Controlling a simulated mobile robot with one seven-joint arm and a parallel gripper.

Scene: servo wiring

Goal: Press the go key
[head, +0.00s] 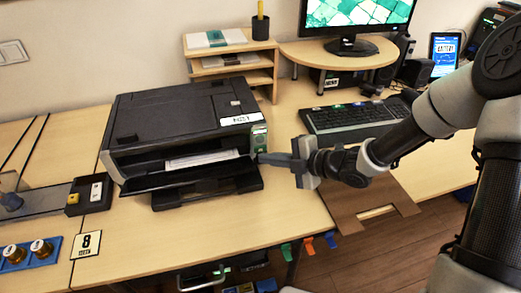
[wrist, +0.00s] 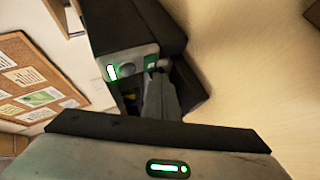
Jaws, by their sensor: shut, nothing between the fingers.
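The black printer (head: 165,115) stands on the wooden table, with a pale control panel (head: 260,137) at its front right corner. In the wrist view the panel (wrist: 137,52) has a lit green bar (wrist: 112,72), a dark round button (wrist: 128,71) and a small green key (wrist: 151,61). No key label is readable, so I cannot tell for certain which is the go key. My gripper (head: 260,157) is shut and empty, its tips at the lower end of the panel. In the wrist view the tips of my gripper (wrist: 158,70) are right beside the small green key; contact cannot be told.
The printer's open output tray (head: 190,176) juts out left of my gripper. A keyboard (head: 350,118) and a brown board (head: 365,205) lie to the right. A small shelf (head: 232,62) stands behind. The table in front of the printer is clear.

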